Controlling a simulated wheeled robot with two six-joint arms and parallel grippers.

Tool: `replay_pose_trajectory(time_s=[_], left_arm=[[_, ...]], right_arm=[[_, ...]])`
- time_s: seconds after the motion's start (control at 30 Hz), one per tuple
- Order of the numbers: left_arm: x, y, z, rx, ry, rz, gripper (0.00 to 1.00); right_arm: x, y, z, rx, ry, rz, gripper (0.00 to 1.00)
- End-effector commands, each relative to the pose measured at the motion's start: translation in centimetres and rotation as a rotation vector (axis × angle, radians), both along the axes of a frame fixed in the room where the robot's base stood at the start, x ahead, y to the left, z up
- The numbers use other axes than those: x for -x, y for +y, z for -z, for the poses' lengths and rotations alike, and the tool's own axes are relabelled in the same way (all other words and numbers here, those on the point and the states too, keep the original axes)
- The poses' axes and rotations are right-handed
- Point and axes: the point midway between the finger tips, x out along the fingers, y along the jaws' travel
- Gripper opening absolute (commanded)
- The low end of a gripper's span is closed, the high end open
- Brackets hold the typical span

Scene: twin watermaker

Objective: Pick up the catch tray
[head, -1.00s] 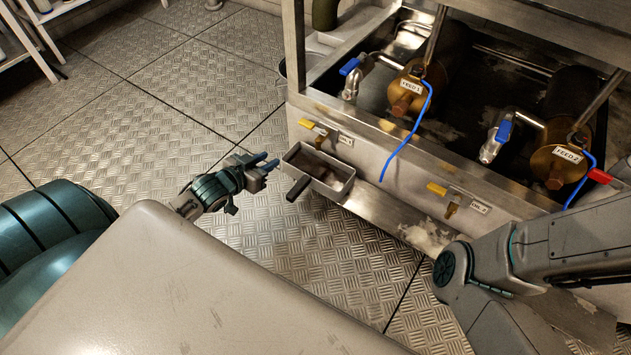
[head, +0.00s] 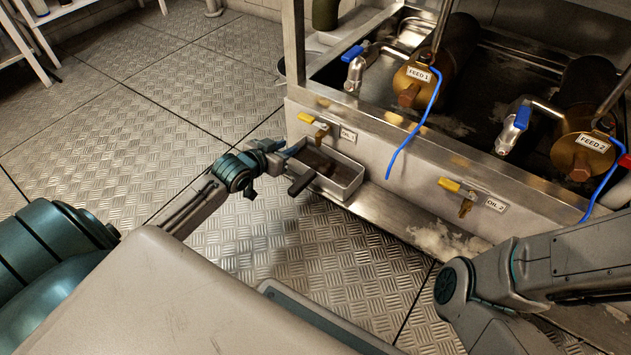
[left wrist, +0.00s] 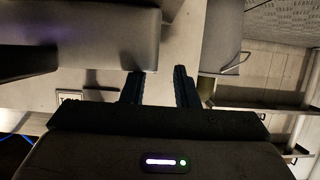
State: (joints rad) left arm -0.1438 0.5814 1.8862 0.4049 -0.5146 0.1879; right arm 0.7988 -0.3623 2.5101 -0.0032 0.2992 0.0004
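The catch tray (head: 345,188) is a shallow open metal box with a dark handle (head: 301,183) sticking out at its front left. It sits on the ledge of the steel bench, below the OIL 1 tap (head: 318,128). My left gripper (head: 288,150) is at the tray's left end, by the bench's front. In the left wrist view its two dark fingers (left wrist: 160,84) stand apart with nothing between them. A grey box-like body, apparently the tray (left wrist: 100,42), lies beyond them at the upper left. I cannot tell whether they touch. My right gripper is out of view.
The OIL 2 tap (head: 463,195) is on the same bench face, with pale residue (head: 445,240) on the ledge below it. Blue-handled valves, blue hoses and the brass ends FEED 1 (head: 411,83) and FEED 2 (head: 583,155) are above. The patterned floor at left is clear.

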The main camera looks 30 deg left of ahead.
Motion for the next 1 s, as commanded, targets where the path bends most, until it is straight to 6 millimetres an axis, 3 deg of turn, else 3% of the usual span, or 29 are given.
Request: replay_pose_trajectory(time_s=[0.03, 0.1, 0.47, 0.63, 1.0], left_arm=[[-0.5, 0.1, 1.3, 0.000, 0.009, -0.004, 0.28], [-1.0, 0.1, 1.4, -0.001, 0.012, -0.005, 0.28], [-1.5, 0.1, 1.6, -0.002, 0.019, -0.005, 0.28], [-1.5, 0.1, 1.7, -0.003, 0.020, -0.006, 0.00], [-1.5, 0.1, 1.7, 0.000, 0.020, -0.006, 0.00]], right_arm=[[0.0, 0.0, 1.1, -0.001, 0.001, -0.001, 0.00], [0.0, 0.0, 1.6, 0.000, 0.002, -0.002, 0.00], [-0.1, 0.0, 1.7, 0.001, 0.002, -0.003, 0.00], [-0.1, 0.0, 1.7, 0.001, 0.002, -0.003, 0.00], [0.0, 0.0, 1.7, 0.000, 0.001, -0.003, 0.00]])
